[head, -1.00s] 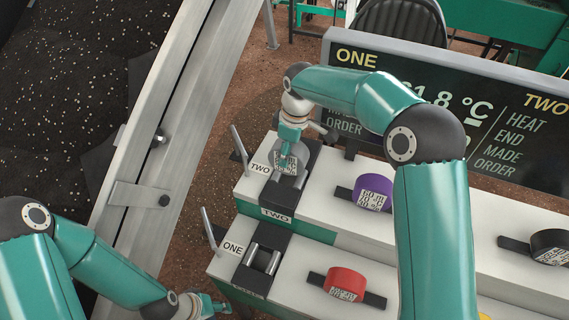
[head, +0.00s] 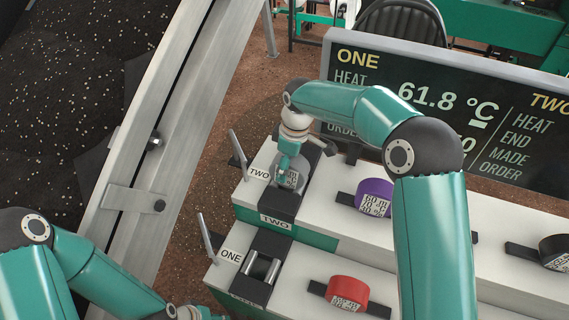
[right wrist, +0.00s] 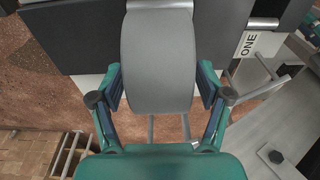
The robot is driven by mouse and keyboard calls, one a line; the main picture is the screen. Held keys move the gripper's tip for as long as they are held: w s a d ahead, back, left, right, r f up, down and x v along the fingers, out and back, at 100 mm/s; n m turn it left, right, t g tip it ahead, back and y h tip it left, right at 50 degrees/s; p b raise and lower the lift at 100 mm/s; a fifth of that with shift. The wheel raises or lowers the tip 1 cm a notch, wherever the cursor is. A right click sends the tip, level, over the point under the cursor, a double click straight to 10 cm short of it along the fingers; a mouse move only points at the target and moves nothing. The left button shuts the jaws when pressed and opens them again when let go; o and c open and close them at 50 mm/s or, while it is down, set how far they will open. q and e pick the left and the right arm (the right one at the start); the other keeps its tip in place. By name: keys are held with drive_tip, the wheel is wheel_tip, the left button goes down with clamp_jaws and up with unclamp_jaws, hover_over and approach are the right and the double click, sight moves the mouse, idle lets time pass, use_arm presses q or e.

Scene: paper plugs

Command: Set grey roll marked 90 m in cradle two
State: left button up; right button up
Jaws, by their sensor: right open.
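The grey roll (head: 293,180) with a printed white label stands on edge in the black cradle two (head: 276,220), behind cradle one. Its print is too small to read surely. My right gripper (head: 286,167) is over the roll from above. In the right wrist view the roll (right wrist: 158,62) fills the space between my right gripper's open fingers (right wrist: 160,88), one on each side. Whether they touch it I cannot tell. My left gripper (head: 197,313) is at the bottom edge of the head view, mostly cut off.
Cradle one (head: 262,265) is empty. A red roll (head: 347,292), a purple roll (head: 374,196) and a black roll (head: 554,250) stand on the white benches to the right. A display board (head: 450,110) stands behind. A metal rail (head: 150,160) runs along the left.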

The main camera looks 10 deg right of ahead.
sight(293, 168)
wheel_tip(293, 168, up, 12)
drive_tip(key=d+p, duration=0.1)
drive_tip(key=p, duration=0.7)
drive_tip(key=shift+s, duration=0.4)
drive_tip(key=shift+d, duration=0.1)
drive_tip(key=shift+s, duration=0.1)
idle(0.5)
